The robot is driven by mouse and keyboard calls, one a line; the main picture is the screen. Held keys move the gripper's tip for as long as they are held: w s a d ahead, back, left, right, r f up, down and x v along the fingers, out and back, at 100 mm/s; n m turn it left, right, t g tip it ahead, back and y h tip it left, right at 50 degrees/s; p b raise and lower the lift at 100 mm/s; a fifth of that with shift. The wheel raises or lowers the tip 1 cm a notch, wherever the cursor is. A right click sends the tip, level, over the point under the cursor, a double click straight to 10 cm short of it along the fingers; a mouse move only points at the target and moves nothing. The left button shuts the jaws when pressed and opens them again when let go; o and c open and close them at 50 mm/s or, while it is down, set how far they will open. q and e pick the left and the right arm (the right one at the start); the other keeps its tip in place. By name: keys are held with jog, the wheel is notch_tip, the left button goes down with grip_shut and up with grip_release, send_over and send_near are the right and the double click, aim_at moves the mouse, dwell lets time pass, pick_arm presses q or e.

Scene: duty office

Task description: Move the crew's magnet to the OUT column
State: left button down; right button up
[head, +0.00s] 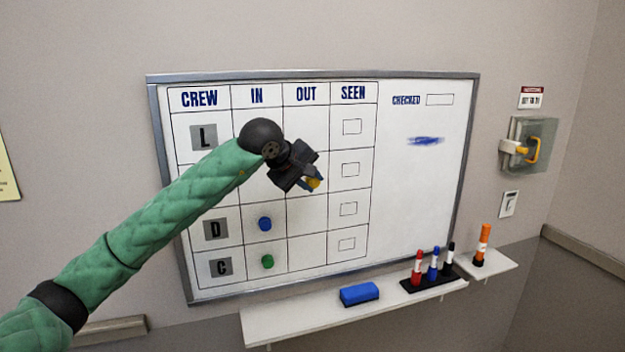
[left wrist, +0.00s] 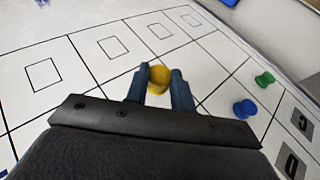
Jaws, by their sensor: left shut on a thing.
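My left gripper (head: 311,184) is shut on a yellow round magnet (head: 314,183), in front of the second row of the whiteboard's OUT column (head: 306,128). In the left wrist view the yellow magnet (left wrist: 159,74) sits between the two blue fingertips (left wrist: 159,86). I cannot tell if it touches the board. A blue magnet (head: 265,224) is in the IN column of row D, and a green magnet (head: 267,262) in the IN column of row C. My arm hides the second row's name tag and part of its IN cell. My right gripper is not in view.
The whiteboard (head: 420,200) has a grey frame and a blue smudge (head: 426,141). Below it, a ledge (head: 300,325) holds a blue eraser (head: 359,294) and a black holder with red, blue and black markers (head: 433,266). An orange marker (head: 483,245) stands to the right.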

pick_arm(q)
jog(key=shift+w+a+f, duration=0.1)
jog(key=shift+w+a, duration=0.05)
jog(key=shift+w, duration=0.55)
jog(key=shift+w+a+b, duration=0.2)
jog(key=shift+w+b, duration=0.15)
jog(key=shift+w, duration=0.1)
jog(key=shift+w+a, duration=0.1)
jog(key=shift+w, duration=0.15)
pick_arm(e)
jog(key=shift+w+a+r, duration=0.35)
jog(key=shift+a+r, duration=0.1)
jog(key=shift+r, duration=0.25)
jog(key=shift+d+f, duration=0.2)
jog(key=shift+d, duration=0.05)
pick_arm(q)
jog(key=shift+b, duration=0.7)
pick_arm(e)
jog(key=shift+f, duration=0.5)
